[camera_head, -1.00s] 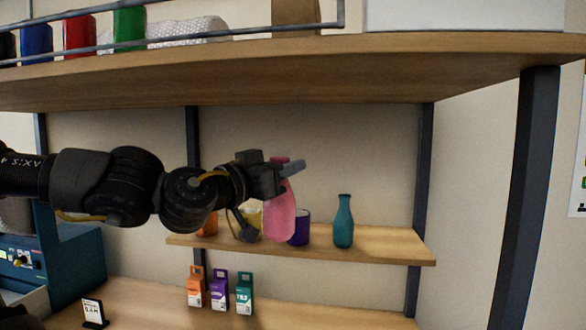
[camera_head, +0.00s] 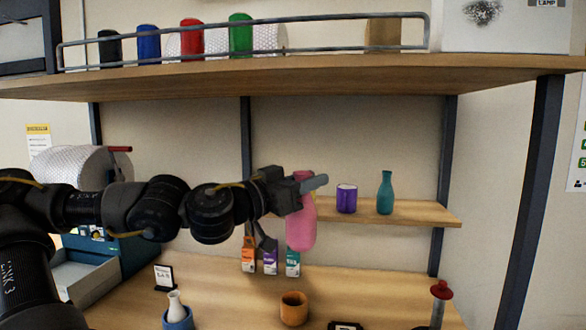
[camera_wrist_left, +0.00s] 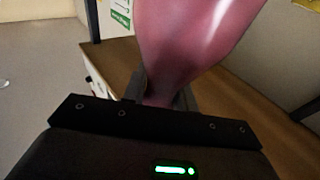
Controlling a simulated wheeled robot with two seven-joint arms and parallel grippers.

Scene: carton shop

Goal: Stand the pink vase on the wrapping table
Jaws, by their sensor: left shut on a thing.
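The pink vase (camera_head: 301,228) is held upright in my left gripper (camera_head: 306,186), in front of the small shelf and above the wrapping table. In the left wrist view the vase (camera_wrist_left: 185,40) fills the top middle, its narrow neck between the fingers (camera_wrist_left: 160,95). The vase's base looks clear of any surface. The wrapping table (camera_head: 370,288) is the wooden top below, with bare wood at the right of the middle. My right gripper is not in view.
The small shelf (camera_head: 430,213) holds a purple cup (camera_head: 347,198) and a teal bottle (camera_head: 386,193). On the table stand several small boxes (camera_head: 292,262), an orange cup (camera_head: 294,308), a white vase in a blue pot (camera_head: 177,315), a card stand (camera_head: 164,277) and a red-topped object (camera_head: 440,300).

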